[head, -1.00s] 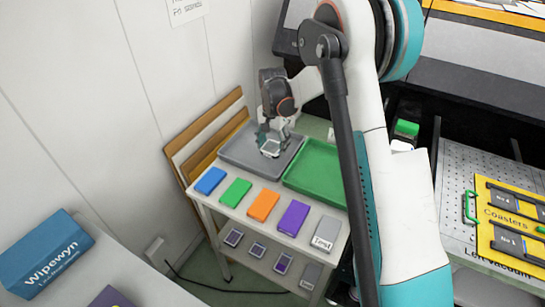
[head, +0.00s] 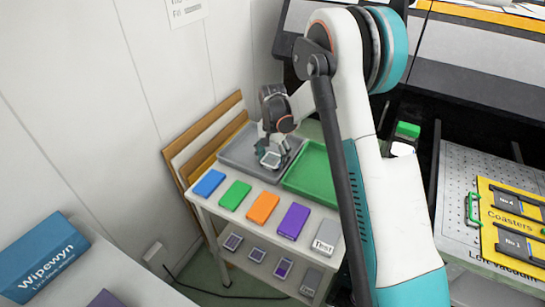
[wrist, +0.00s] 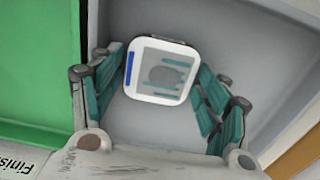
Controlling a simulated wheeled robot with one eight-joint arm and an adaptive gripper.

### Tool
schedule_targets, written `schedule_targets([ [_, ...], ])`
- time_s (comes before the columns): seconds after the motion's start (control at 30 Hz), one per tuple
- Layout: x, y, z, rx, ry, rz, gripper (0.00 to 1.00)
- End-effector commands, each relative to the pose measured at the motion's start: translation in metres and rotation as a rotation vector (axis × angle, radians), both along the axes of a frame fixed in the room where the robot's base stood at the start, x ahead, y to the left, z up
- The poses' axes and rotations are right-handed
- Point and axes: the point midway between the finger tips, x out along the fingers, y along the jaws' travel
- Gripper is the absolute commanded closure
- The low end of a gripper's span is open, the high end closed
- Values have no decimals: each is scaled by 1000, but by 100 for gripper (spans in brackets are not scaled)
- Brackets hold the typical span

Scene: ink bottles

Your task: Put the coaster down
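The coaster is a small white rounded square with a grey face, a dark round mark and a blue bar along one edge. In the wrist view the coaster (wrist: 162,72) sits between the teal fingers of my gripper (wrist: 160,75), which meet its left and right edges. In the head view my gripper (head: 272,150) is over the grey tray (head: 237,152), with the coaster (head: 271,160) at its fingertips. The coaster is within the tray's outline; I cannot tell whether it touches the tray floor.
A green tray (head: 313,172) stands to the right of the grey one. Blue (head: 209,183), green (head: 235,195), orange (head: 263,207) and purple (head: 293,221) blocks line the table's front. Wooden boards (head: 200,135) stand behind at left. A yellow Coasters board (head: 510,228) is far right.

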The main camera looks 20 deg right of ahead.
Motion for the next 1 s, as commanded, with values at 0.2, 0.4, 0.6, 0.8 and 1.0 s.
schedule_targets([
  [0.2, 0, 0, 0, 0, 0, 0, 30],
  [0.4, 0, 0, 15, 0, 0, 0, 30],
  [0.6, 0, 0, 55, 0, 0, 0, 30],
  [0.8, 0, 0, 94, 0, 0, 0, 30],
  [1.0, 0, 0, 117, 0, 0, 0, 30],
])
